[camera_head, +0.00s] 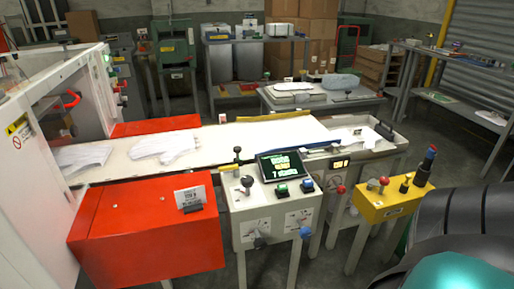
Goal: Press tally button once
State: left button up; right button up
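A white control console (270,216) stands at the centre front. Its tilted dark screen (281,165) shows green and yellow text, with "7 stacks" on the lower line. Below the screen are a green button (282,190) and a blue button (307,185). A joystick with a dark ball knob (247,182) is at their left. No readable label tells which one is the tally button. Neither gripper is in view, and nothing touches the console. A dark, rounded part with a teal area at the lower right seems to be my arm.
A conveyor table (235,140) with white gloves (165,146) runs behind the console. A red cabinet (150,235) stands left of it. A yellow box (393,203) with a red knob and levers stands right. Shelves and cartons fill the back.

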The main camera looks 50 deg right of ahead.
aim_at(307, 183)
jog(key=z, duration=1.5)
